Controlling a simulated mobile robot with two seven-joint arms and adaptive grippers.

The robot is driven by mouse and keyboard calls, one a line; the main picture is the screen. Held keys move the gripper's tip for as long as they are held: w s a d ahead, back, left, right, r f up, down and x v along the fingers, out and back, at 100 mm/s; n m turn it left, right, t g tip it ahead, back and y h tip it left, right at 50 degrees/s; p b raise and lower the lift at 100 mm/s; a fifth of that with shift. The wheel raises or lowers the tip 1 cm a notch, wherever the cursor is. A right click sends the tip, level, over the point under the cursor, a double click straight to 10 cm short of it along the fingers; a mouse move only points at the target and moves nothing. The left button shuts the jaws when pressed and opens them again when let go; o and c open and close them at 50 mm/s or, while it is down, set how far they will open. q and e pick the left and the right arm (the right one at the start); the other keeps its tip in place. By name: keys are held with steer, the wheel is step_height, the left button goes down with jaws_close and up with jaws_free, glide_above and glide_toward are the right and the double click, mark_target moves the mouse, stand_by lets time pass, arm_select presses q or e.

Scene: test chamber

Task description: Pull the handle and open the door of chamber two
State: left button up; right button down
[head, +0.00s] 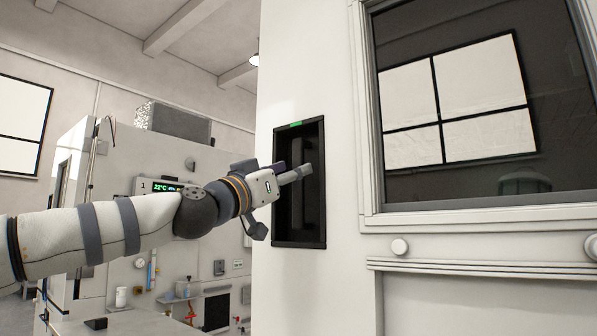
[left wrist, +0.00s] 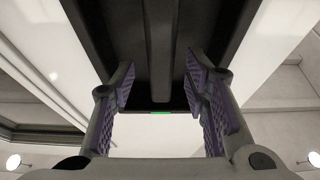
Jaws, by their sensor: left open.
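A tall black recessed handle pocket (head: 313,225) with a small green mark (head: 296,124) at its top is set in the white front (head: 285,90) of the large chamber. My left gripper (head: 290,172) is at the mouth of this pocket in the head view. In the left wrist view a dark upright handle bar (left wrist: 160,45) runs between the two open, purple-padded fingers of the left gripper (left wrist: 161,85). A gap shows on both sides of the bar, so neither pad visibly touches it. The green mark (left wrist: 161,113) shows beyond the fingers. My right gripper is out of view.
Another chamber with a display marked 1 (head: 165,187) and a bench with small items (head: 122,297) stand behind my left arm.

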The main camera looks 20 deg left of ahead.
arm_select(q)
steer(key=shift+x, duration=1.65)
jaws_close()
